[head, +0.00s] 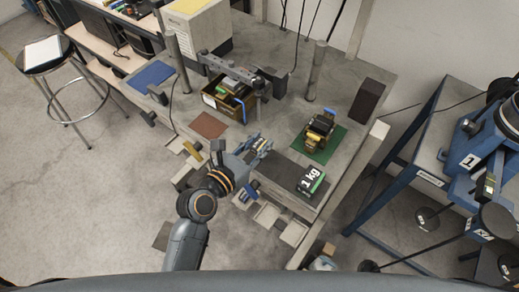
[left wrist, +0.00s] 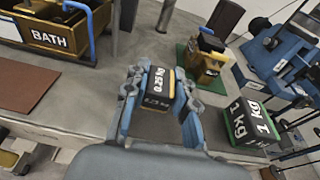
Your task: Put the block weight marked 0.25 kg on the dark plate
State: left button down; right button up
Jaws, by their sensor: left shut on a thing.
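The block weight marked 0.25 kg (left wrist: 158,88) is dark with white lettering and a yellowish band. My left gripper (head: 262,147) is shut on it, with a blue-grey finger on each side of the block in the left wrist view (left wrist: 160,98). In the head view the block is mostly hidden by the fingers. The dark plate (head: 279,170) lies on the bench just right of and below my left gripper. A black and green block marked 1 kg (head: 311,181) is at the plate's right end. My right gripper is not in view.
A brown box marked BATH (left wrist: 48,40) with a blue handle stands behind. A yellow and black device (head: 320,127) sits on a green mat (head: 325,150). A reddish-brown mat (head: 208,125) lies to the left. Metal posts (head: 315,70) rise from the bench.

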pick_arm(q)
jog(key=f, duration=0.3)
jog(key=shift+w+d+f, duration=0.1)
jog(key=shift+w+d, duration=0.05)
jog(key=shift+w, duration=0.1)
jog(key=shift+f, duration=0.2)
jog(key=shift+f, duration=0.15)
jog(key=c, duration=1.1)
grip_release()
